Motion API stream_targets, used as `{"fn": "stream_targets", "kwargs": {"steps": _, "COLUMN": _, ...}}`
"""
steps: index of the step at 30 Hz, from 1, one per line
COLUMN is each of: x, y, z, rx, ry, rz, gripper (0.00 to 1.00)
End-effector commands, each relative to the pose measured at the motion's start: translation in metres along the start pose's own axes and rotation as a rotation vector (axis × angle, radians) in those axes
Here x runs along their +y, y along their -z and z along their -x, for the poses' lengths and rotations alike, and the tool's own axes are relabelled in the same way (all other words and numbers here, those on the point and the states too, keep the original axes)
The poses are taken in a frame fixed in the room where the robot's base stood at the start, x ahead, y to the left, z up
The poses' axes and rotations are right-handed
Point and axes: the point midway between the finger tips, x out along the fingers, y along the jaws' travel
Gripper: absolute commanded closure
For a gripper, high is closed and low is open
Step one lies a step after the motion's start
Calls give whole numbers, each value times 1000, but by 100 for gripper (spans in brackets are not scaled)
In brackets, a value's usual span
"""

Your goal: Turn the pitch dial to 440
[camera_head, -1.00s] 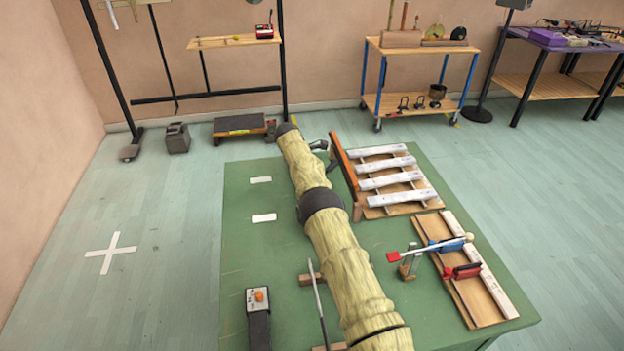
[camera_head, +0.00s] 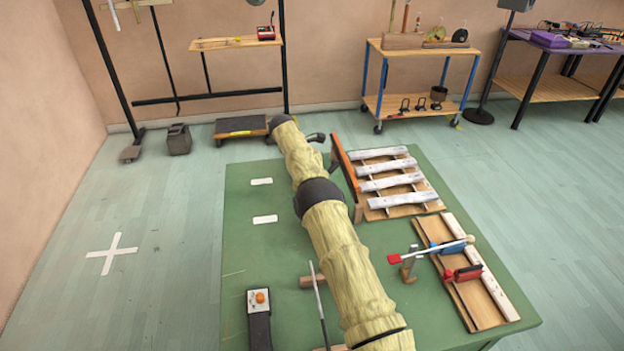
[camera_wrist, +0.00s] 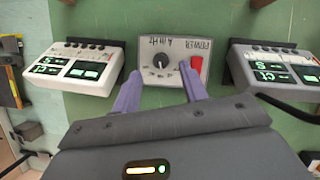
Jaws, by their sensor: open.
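The pitch dial is a small dark knob (camera_wrist: 160,60) on a grey panel (camera_wrist: 176,80) marked "A in Hz" and "POWER", seen upside down in the wrist view. A small pale mark shows on the knob, but the scale numbers are too small to read. A red switch (camera_wrist: 197,62) sits beside it. My gripper (camera_wrist: 160,90) is open and empty, its two purple fingers pointing at the panel, one on each side of the knob in the picture. I cannot tell the remaining gap. In the head view my arm hides the panel.
On the green table (camera_head: 245,205) are a slatted wooden instrument (camera_head: 392,182), a wooden tray with clamps (camera_head: 485,300) and a box with an orange button (camera_head: 259,300).

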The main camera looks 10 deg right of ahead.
Motion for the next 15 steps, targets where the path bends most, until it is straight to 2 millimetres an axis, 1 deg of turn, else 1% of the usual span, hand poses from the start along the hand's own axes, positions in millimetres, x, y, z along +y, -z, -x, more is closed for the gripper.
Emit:
{"fn": "stream_targets", "kwargs": {"steps": 1, "x": 1, "y": 0, "z": 13, "rx": -1, "ry": -4, "rz": 1, "gripper": 56}}
{"fn": "stream_targets", "kwargs": {"steps": 3, "x": 1, "y": 0, "z": 28, "rx": -1, "ry": -4, "rz": 1, "gripper": 56}}
{"fn": "stream_targets", "kwargs": {"steps": 15, "x": 0, "y": -1, "z": 109, "rx": 0, "ry": -1, "rz": 2, "gripper": 56}}
